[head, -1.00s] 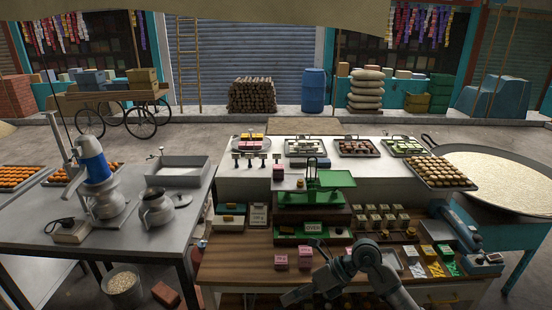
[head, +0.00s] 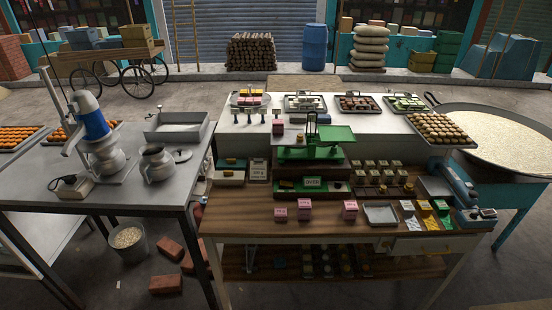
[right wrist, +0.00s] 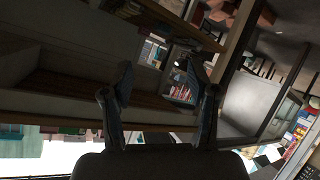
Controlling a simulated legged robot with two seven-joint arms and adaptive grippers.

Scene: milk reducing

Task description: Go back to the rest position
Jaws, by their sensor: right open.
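My right gripper (right wrist: 158,85) shows in the right wrist view with its two dark fingers spread apart and nothing between them. Behind the fingers are dark shelf-like surfaces, seen tilted. Neither of my arms shows in the head view. My left gripper is out of view. The wooden counter (head: 240,226) stands in front of me, with pink boxes (head: 304,209), a green scale (head: 315,145) and a small metal tray (head: 380,215) on it.
A steel table (head: 35,190) at the left holds a blue-and-silver machine (head: 95,125) and a metal pitcher (head: 156,163). A bucket (head: 128,240) and bricks (head: 166,284) lie on the floor between. A wide pan (head: 505,135) stands at the right.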

